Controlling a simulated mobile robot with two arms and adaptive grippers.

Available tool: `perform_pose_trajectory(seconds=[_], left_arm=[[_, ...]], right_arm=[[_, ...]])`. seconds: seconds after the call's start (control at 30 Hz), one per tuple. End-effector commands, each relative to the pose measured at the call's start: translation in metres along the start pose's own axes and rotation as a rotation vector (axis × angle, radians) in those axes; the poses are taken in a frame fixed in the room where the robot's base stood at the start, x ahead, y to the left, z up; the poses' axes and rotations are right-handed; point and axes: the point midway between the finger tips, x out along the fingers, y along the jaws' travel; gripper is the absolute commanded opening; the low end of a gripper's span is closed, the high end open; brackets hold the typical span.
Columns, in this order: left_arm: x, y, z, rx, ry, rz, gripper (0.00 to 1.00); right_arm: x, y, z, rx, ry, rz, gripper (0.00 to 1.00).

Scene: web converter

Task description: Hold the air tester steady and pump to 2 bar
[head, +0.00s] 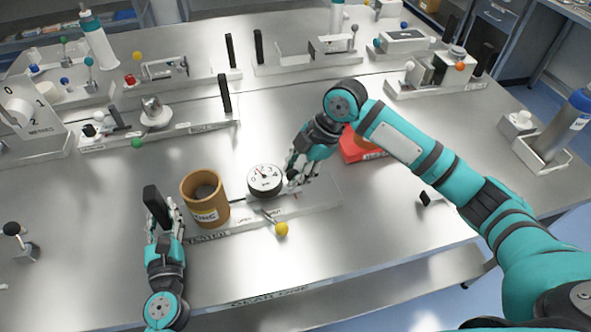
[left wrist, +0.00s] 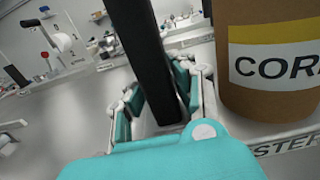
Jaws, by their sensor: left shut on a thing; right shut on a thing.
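The air tester (head: 310,208) is a pale base plate on the bench, lettered along its front edge. On it stand a brown cylinder (head: 205,198), a round white dial gauge (head: 264,179) and a small lever with a yellow ball (head: 281,229). The cylinder's label begins "COR" in the left wrist view (left wrist: 270,65). My left gripper (head: 163,220) is shut on the upright black handle (head: 157,204) at the tester's left end; the handle also shows between its fingers (left wrist: 146,60). My right gripper (head: 297,176) is shut right beside the gauge; what it grips is hidden by its fingers.
A red block (head: 358,148) sits behind my right arm. Several other fixtures with black handles stand along the back, such as a tray with a metal knob (head: 156,113). The bench front left is mostly clear.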

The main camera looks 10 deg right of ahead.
Motion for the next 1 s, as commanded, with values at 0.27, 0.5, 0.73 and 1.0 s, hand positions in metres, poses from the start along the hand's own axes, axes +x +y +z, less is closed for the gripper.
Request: perform_pose_trajectory(seconds=[0.27, 0.5, 0.73, 1.0], left_arm=[[-0.003, 0.000, -0.011, 0.000, 0.020, 0.000, 0.00], [-0.003, 0.001, -0.011, 0.000, 0.020, 0.001, 0.00], [-0.003, 0.001, -0.011, 0.000, 0.020, 0.003, 0.00], [-0.003, 0.001, -0.011, 0.000, 0.020, 0.003, 0.00]], right_arm=[[0.001, -0.002, 0.000, -0.001, 0.000, -0.005, 0.00], [-0.009, -0.006, 0.024, 0.006, -0.004, -0.005, 0.00], [-0.025, -0.013, 0.058, 0.004, -0.005, -0.005, 0.00], [-0.027, -0.014, 0.062, 0.003, -0.005, -0.004, 0.00]])
